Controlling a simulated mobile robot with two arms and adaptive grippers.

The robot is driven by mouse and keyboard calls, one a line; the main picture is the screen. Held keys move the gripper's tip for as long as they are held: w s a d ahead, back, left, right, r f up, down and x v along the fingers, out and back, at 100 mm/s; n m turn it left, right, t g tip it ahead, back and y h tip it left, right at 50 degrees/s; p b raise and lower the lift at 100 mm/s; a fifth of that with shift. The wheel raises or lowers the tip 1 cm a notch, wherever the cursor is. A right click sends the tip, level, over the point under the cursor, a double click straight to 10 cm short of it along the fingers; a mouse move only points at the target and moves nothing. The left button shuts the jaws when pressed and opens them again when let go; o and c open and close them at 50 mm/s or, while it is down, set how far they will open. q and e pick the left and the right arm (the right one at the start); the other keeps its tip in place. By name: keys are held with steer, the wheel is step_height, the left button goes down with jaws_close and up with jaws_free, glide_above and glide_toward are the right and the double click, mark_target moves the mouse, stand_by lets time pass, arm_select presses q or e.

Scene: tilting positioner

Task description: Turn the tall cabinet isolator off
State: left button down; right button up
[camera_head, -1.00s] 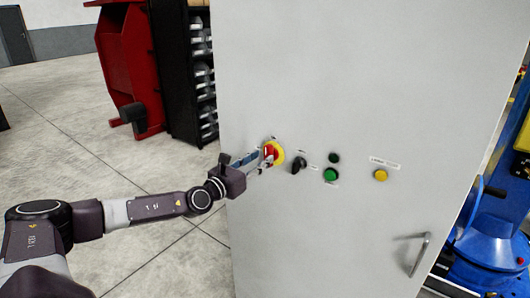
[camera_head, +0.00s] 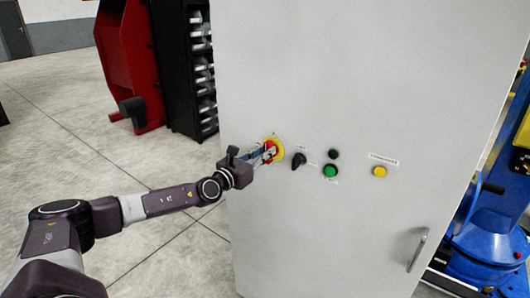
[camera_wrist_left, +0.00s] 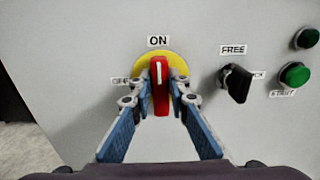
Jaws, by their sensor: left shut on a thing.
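The tall grey cabinet (camera_head: 350,80) fills the middle of the head view. Its isolator is a red handle on a yellow round plate (camera_head: 279,147) near the cabinet's left edge. In the left wrist view the red handle (camera_wrist_left: 160,88) stands upright, its white mark pointing up to the ON label (camera_wrist_left: 158,41). An OFF label (camera_wrist_left: 120,81) is at the left of the plate, partly hidden by a finger. My left gripper (camera_head: 264,153) is shut on the red handle, one finger on each side (camera_wrist_left: 158,92). My right gripper is not in view.
Right of the isolator are a black selector knob (camera_head: 298,160) marked FREE, a green button (camera_head: 330,171), a dark button (camera_head: 333,154) and a yellow button (camera_head: 380,172). A door handle (camera_head: 418,250) is lower right. Open floor lies left of the cabinet.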

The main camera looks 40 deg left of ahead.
arm_select(q)
steer(key=n+b, duration=0.1)
steer(key=n, duration=0.1)
steer(key=n+b, duration=0.2)
steer(key=n, duration=0.1)
steer(key=n+b, duration=0.1)
steer(key=n, duration=0.2)
steer(key=shift+a+f+b, duration=0.2)
steer(key=shift+a+b, duration=0.1)
steer(key=shift+a, duration=0.1)
steer(key=n, duration=1)
steer(key=shift+a+f+p, duration=0.25)
steer(key=shift+f+p, duration=0.1)
steer(key=shift+p, duration=0.05)
steer(key=c, duration=1.8)
jaws_free()
steer(key=shift+c, duration=0.2)
